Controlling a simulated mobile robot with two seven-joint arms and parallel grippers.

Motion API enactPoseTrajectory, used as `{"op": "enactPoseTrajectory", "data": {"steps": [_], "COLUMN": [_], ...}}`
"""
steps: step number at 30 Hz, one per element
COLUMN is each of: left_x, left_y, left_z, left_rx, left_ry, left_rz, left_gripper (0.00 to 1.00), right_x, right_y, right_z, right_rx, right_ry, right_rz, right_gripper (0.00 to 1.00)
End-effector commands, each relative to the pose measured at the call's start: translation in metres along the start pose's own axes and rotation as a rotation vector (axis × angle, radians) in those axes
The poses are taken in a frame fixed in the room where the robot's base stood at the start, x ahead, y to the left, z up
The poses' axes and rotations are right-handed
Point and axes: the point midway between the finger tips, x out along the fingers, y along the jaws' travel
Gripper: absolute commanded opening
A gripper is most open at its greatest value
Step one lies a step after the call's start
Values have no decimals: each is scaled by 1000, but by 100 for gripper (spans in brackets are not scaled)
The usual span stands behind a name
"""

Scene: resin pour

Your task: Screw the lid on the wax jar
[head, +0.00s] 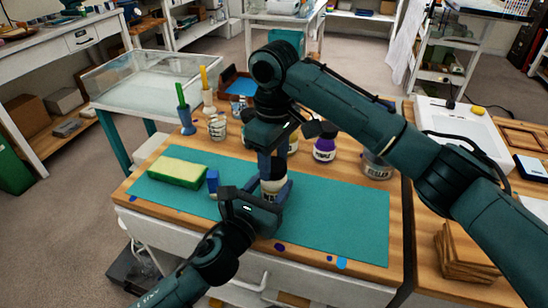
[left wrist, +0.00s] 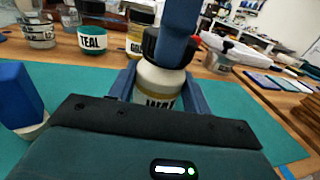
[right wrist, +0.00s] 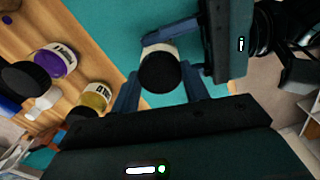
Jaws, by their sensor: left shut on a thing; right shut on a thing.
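The wax jar (head: 271,186), pale with a printed label, stands upright over the teal mat (head: 335,215). My left gripper (head: 270,194) is shut around its body; the left wrist view shows the jar (left wrist: 158,85) between the two blue fingers. The black lid (right wrist: 160,72) sits over the jar's mouth, seen from above in the right wrist view. My right gripper (right wrist: 160,88) is shut on the lid from above, a finger on either side. The lid also shows in the left wrist view (left wrist: 152,44), partly behind a finger. How far its thread is engaged is hidden.
A green and yellow sponge (head: 178,171) and a small blue object (head: 212,182) lie left of the jar. A purple jar (head: 324,149), a clear jar (head: 377,165) and a brush cup (head: 187,122) stand behind the mat. The mat's right part is clear.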

Motion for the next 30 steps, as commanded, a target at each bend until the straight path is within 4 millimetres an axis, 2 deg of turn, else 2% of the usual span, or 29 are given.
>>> {"op": "enactPoseTrajectory", "data": {"steps": [3,9,14,15,22,30], "left_x": [0,0,0,0,0,0], "left_y": [1,1,1,1,1,1], "left_z": [-1,-1,-1,-1,-1,0], "left_rx": [1,1,1,1,1,2], "left_ry": [2,2,2,2,2,1], "left_rz": [3,3,3,3,3,2], "left_gripper": [0,0,0,0,0,0], "right_x": [1,1,0,0,0,-2], "right_y": [-2,-2,-1,-1,0,0], "right_z": [-1,0,0,0,0,-1], "right_rx": [276,682,693,692,691,690], "right_ry": [0,-1,0,0,0,2], "right_rz": [-4,-3,0,0,0,1], "right_gripper": [18,18,18,47,66,67]}}
